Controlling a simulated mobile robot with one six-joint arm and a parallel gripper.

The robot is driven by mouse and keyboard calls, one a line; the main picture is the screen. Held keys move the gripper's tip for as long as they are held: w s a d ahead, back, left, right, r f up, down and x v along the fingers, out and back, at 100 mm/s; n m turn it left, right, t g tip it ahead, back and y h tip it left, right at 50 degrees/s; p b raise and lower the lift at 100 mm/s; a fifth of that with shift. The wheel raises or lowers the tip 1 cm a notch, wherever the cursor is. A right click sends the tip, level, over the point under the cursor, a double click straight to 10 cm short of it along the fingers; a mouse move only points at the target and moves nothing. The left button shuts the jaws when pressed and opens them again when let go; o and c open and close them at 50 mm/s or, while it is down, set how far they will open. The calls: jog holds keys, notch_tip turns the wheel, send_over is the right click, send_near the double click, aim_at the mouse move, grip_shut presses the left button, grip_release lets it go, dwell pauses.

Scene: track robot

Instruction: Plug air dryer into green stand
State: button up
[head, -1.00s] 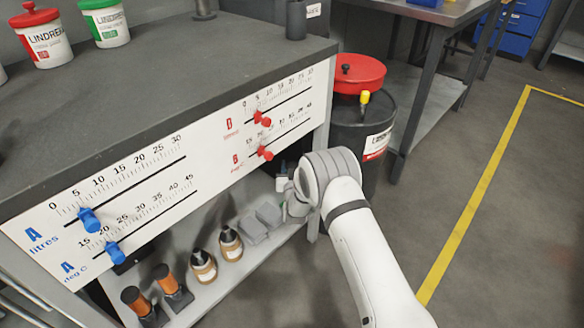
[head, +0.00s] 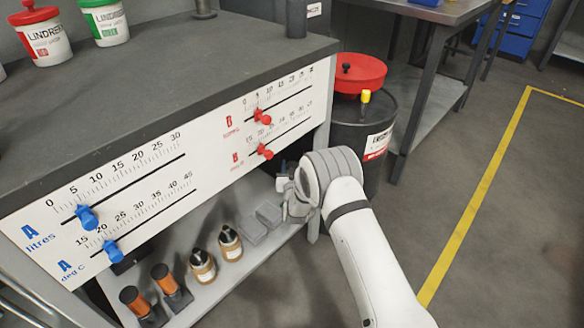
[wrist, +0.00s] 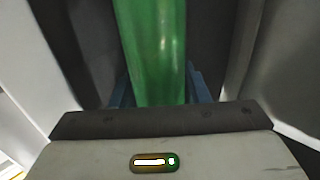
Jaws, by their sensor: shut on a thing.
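In the wrist view a glossy green cylindrical body, which I take to be the air dryer (wrist: 155,50), runs up between the two blue-grey fingers of my gripper (wrist: 158,88). The fingers are shut on its sides. Its far end is out of the picture, so I cannot tell what it touches. In the head view my gripper (head: 288,190) is beside the right end of the bench's lower shelf, mostly hidden by my wrist. The held body does not show there. I cannot make out a green stand in either view.
The bench's white scale panel (head: 110,195) with blue and red sliders overhangs the lower shelf (head: 230,275). Orange-topped items, brown bottles and grey blocks stand on that shelf. A dark drum with a red lid (head: 345,72) stands close behind. Open floor lies to the right.

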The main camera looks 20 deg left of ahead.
jog(key=shift+f+b, duration=1.25)
jog(key=shift+f, duration=0.15)
jog(key=o, duration=1.2)
jog(key=shift+o, duration=0.2)
jog(key=p+v, duration=0.3)
jog(key=v, duration=0.4)
jog(key=shift+s+d, duration=0.2)
jog(key=shift+s, duration=0.15)
